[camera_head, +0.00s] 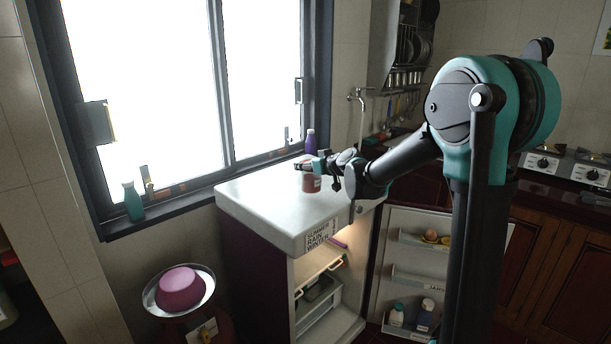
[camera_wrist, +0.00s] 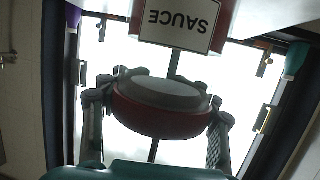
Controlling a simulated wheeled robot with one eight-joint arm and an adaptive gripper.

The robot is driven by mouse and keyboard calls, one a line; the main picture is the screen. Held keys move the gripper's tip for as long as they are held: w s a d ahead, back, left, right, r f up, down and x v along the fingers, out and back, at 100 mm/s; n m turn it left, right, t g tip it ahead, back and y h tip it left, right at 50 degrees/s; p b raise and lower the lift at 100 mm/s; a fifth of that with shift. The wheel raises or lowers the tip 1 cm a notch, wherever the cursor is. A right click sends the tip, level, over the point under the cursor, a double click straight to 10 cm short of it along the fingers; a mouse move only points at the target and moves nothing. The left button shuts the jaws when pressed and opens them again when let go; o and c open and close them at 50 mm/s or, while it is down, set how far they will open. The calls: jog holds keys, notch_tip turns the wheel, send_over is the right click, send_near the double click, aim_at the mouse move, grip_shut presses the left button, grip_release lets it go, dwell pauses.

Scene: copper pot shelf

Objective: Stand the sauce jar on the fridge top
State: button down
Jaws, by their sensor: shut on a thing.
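The sauce jar (camera_head: 311,184) is red and upright over the white fridge top (camera_head: 265,207), towards its back right part. My gripper (camera_head: 311,167) is shut on the jar near its lid, reaching in from the right. In the wrist view, which is upside down, the fingers (camera_wrist: 158,92) close around the jar from both sides, and its white SAUCE label (camera_wrist: 180,22) shows. The jar's base looks on or very near the surface; I cannot tell whether it touches.
A purple bottle (camera_head: 310,142) and a teal bottle (camera_head: 133,201) stand by the window. The fridge door (camera_head: 415,250) is open, with items on its shelves. The left of the fridge top is clear.

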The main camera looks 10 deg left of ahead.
aim_at(306, 174)
jog(key=shift+f, duration=1.95)
jog(key=shift+c, duration=2.2)
grip_release()
jog(key=shift+f, duration=0.1)
jog(key=shift+s+d+r, duration=0.2)
jog(key=shift+s, duration=0.05)
jog(key=v, duration=1.2)
jog(key=s+d+f+m+g+h, duration=0.3)
jog(key=s+d+f+m+h, duration=0.1)
jog(key=s+d+f, duration=0.7)
jog(key=s+d+f+m+g+h, duration=0.3)
jog(key=s+d+f, duration=0.9)
jog(key=s, duration=0.6)
jog(key=m+h, duration=0.1)
jog(key=h, duration=0.1)
jog(key=shift+s+f+g+h, duration=0.15)
jog(key=shift+s+g+h, duration=0.15)
jog(key=shift+s+g, duration=0.1)
